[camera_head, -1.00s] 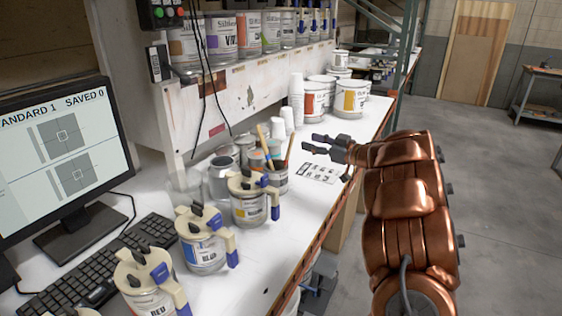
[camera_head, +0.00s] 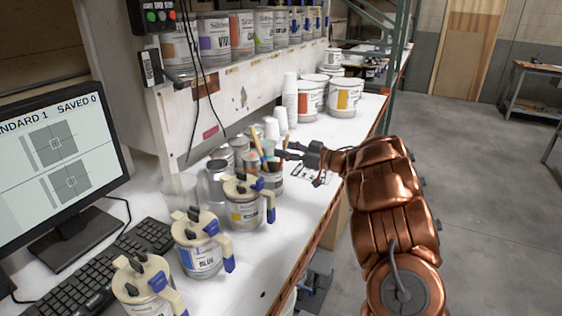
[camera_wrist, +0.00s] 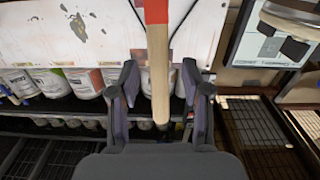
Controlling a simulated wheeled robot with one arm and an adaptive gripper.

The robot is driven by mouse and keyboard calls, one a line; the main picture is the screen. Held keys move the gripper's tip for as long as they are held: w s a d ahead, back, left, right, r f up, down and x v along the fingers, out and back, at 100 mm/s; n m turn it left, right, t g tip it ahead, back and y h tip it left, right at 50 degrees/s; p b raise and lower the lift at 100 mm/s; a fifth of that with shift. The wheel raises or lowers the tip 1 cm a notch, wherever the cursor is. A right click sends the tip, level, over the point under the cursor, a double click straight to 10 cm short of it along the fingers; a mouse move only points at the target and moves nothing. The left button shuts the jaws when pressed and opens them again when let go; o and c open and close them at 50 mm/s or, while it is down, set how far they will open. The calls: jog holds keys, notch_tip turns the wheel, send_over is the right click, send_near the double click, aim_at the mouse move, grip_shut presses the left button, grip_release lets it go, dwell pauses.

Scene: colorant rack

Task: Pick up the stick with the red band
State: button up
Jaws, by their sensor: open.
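The stick with the red band (camera_wrist: 158,55) is pale wood in the wrist view, with the red part at the top edge. It stands between the two fingers of my gripper (camera_wrist: 159,80), with a visible gap on each side. My gripper also shows in the head view (camera_head: 282,150), open, at the sticks' height beside the can (camera_head: 273,184) that holds them. There the red-banded stick is mostly hidden by my fingers. Another stick (camera_head: 258,146), yellowish, leans in the same can to the left.
A yellow-labelled can (camera_head: 243,212) and a blue-labelled can (camera_head: 201,258) with pump lids stand in front. Grey tins and a stack of white cups (camera_head: 290,97) are behind. The bench right of the can is mostly clear.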

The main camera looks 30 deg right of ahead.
jog(key=shift+w+a, duration=0.1)
jog(key=shift+w, duration=0.2)
grip_shut()
